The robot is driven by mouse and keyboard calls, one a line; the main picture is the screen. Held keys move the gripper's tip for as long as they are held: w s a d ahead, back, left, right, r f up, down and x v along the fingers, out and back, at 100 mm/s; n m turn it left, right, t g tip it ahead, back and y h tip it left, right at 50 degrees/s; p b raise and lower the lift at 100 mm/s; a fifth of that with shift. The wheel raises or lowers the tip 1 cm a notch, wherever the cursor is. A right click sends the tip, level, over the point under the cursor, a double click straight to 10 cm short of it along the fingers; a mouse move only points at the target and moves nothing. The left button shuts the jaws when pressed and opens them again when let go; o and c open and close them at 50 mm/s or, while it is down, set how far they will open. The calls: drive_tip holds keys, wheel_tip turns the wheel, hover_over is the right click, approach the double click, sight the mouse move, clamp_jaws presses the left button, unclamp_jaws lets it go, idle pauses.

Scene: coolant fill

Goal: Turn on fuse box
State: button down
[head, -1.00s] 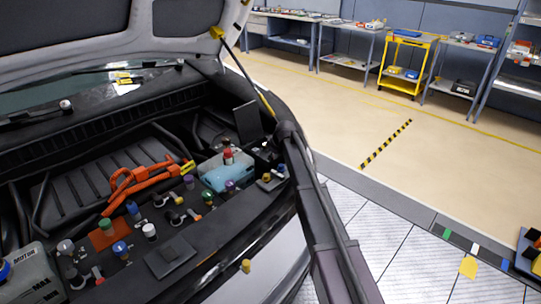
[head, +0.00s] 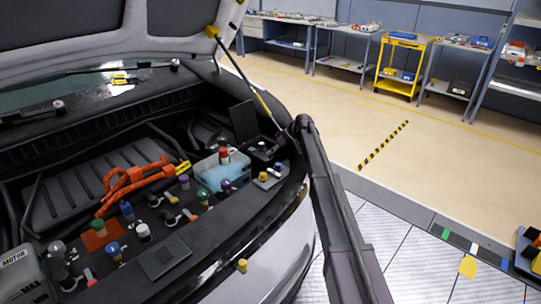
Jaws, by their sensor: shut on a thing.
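The fuse box (head: 263,150) looks to be the small black box at the right rear of the engine bay. Its dark lid (head: 243,120) stands upright and open behind it. My arm reaches over the car's right fender from the lower right. My gripper (head: 284,139) is small and dark at the arm's far end, beside the right edge of the box. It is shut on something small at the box. The fingertips and the held part blend into the dark bay, so I cannot make out the part's shape.
A pale blue coolant tank (head: 218,174) with a red cap stands left of the box. Orange cables (head: 130,182) and several coloured caps fill the bay. The raised hood (head: 165,30) and its strut (head: 247,78) are close above. The floor at right is mostly clear.

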idle(0.3)
drive_tip(key=c, duration=0.5)
unclamp_jaws()
drive_tip(key=shift+c, duration=0.2)
